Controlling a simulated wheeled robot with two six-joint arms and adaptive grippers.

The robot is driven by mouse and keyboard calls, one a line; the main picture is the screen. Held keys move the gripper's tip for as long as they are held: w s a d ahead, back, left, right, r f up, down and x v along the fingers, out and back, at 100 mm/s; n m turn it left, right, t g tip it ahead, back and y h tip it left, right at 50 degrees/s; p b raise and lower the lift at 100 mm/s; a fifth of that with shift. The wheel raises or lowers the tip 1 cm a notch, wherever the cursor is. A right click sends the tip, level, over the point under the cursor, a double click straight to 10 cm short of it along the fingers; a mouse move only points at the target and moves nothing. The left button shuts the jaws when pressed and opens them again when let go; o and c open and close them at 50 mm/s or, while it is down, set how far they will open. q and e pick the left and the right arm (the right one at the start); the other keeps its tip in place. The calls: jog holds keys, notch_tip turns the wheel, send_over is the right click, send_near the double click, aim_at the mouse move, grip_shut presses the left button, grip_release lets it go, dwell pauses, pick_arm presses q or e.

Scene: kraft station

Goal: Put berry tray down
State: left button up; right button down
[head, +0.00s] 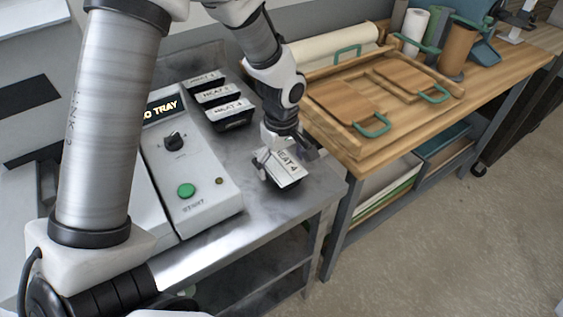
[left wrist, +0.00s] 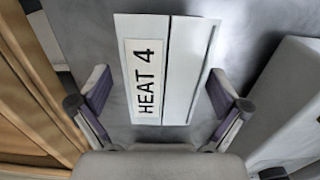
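A small black tray with a white lid marked HEAT 4 (head: 287,172) is at the front right of the steel table (head: 235,228). In the left wrist view, the HEAT 4 tray (left wrist: 165,70) lies between the two fingers, with a gap on each side. My left gripper (head: 283,150) is above the tray, pointing down at it, and it looks open in the left wrist view (left wrist: 160,88). Whether the tray rests flat is hard to tell, as the gripper hides part of it. No label naming berries is readable. My right gripper is not in view.
Several similar labelled trays (head: 230,110) stand in a row behind. A white machine with a green button (head: 186,190) and a lit display (head: 162,106) stands to the left. A wooden bench (head: 365,155) with boards and green handles adjoins on the right.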

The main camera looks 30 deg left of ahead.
aim_at(281, 163)
pick_arm(q)
jog(key=shift+s+r, duration=0.1)
jog(key=shift+r, duration=0.05)
notch_tip(281, 163, up, 12)
dwell(0.3)
jog(key=shift+r, duration=0.1)
dwell(0.3)
